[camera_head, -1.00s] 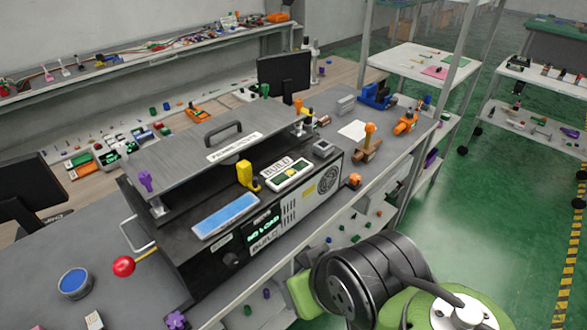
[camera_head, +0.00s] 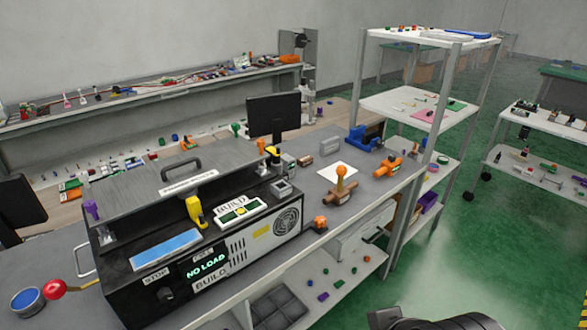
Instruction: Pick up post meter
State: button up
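I cannot tell for sure which thing is the post meter. A small grey box (camera_head: 281,188) sits at the machine's right end. An orange-knobbed brown fixture (camera_head: 341,187) stands on the bench to the right, by a white sheet. My gripper is out of view; only a dark part of my arm shows at the bottom right.
The machine's display (camera_head: 205,267) reads NO LOAD. A black monitor (camera_head: 273,116) stands behind. A white shelf rack (camera_head: 402,107) stands right of the bench. Green floor (camera_head: 470,240) is open at the right.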

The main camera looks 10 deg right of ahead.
aim_at(288, 161)
jog(key=u, duration=1.45)
jog(key=z, duration=1.45)
jog(key=i+l+u, duration=0.2)
jog(key=l+u, duration=0.15)
jog(key=i+l+u, duration=0.15)
jog(key=l+u, duration=0.6)
jog(key=l, duration=0.15)
jog(key=i+l+u, duration=0.1)
jog(key=l+u, duration=0.3)
jog(key=i+l, duration=0.2)
jog(key=i, duration=0.1)
